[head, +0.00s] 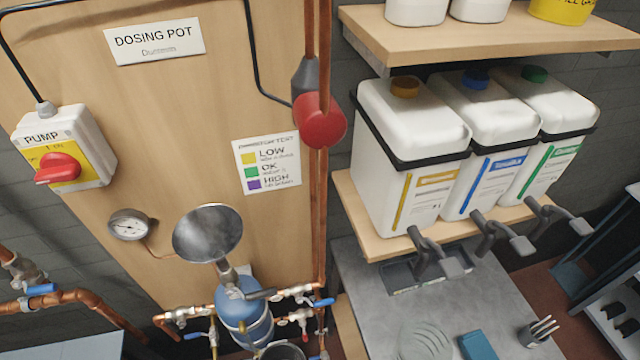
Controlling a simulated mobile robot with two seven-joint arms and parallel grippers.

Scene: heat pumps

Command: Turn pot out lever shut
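The dosing pot (240,312) is a blue vessel low in the head view, below a grey metal funnel (208,233). A dark grey handle (261,294) sits at the pot's neck. Valves with small levers sit on the copper pipes on both sides of the pot. One blue lever (196,335) is on the left, and another blue lever (324,302) is on the right. A small red handle (303,336) hangs below the right valve. No readable label shows which lever is pot out. Neither of my grippers is in view.
A pump switch (60,160) and gauge (129,224) are on the wooden board. A red round device (320,120) is on the vertical copper pipes. White jugs (412,150) stand on a shelf at right, above a grey bench (385,315). A dark bucket (282,351) is below the pot.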

